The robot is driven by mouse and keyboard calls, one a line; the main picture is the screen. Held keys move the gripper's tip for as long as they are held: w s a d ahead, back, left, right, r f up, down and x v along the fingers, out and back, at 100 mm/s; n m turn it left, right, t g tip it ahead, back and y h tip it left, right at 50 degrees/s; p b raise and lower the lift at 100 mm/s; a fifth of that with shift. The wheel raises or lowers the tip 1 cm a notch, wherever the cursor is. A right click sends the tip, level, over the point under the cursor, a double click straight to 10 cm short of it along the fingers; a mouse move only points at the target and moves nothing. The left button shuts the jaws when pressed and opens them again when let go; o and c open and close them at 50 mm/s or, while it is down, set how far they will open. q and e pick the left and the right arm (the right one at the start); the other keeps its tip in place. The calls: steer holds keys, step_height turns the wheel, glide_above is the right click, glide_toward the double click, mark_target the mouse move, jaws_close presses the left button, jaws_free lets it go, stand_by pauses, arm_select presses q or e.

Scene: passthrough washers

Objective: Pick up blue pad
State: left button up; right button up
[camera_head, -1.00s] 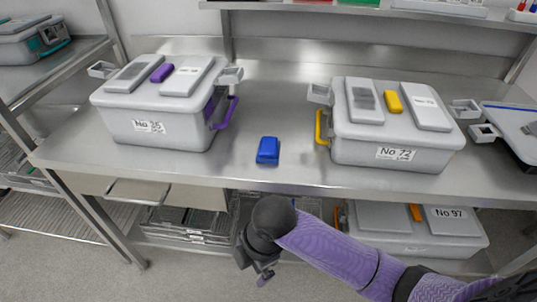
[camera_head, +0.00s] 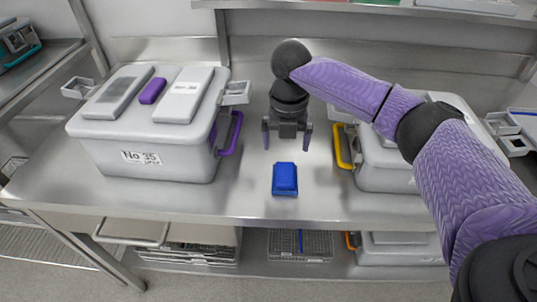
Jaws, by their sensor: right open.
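The blue pad (camera_head: 285,179) lies flat on the steel table (camera_head: 245,205), near its front edge between two grey boxes. My right gripper (camera_head: 287,143) is above the table, pointing down. In the picture it is just above and behind the pad. Its two fingers are spread apart with nothing between them, and it does not appear to touch the pad. My left gripper is not in view.
A grey box with a purple latch (camera_head: 151,140), labelled No 35, stands on the left. Another grey box with a yellow latch (camera_head: 385,180) stands on the right, partly hidden by my right arm. A lower shelf holds baskets (camera_head: 300,246).

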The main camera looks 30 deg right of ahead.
mark_target(285, 172)
steer(key=shift+w+f, duration=0.15)
steer(key=shift+w, duration=0.1)
steer(key=f+b, duration=0.1)
steer(key=f, duration=0.2)
steer(key=f+b, duration=0.1)
steer(key=f, duration=0.1)
steer(key=s+f+b, duration=0.1)
steer(key=f, duration=0.2)
steer(key=shift+f, duration=0.3)
steer(key=shift+s+f+b, duration=0.1)
steer(key=shift+f+b, duration=0.25)
steer(key=shift+f, duration=0.05)
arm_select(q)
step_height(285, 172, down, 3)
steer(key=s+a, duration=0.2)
arm_select(e)
steer(key=shift+c, duration=0.3)
steer(key=c, duration=0.9)
step_height(285, 172, up, 9)
steer(key=p, duration=0.3)
steer(key=shift+r, duration=0.15)
arm_select(q)
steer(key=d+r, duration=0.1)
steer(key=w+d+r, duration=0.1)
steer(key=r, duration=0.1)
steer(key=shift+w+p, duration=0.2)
steer(key=shift+p, duration=0.1)
arm_select(e)
steer(key=shift+r, duration=0.4)
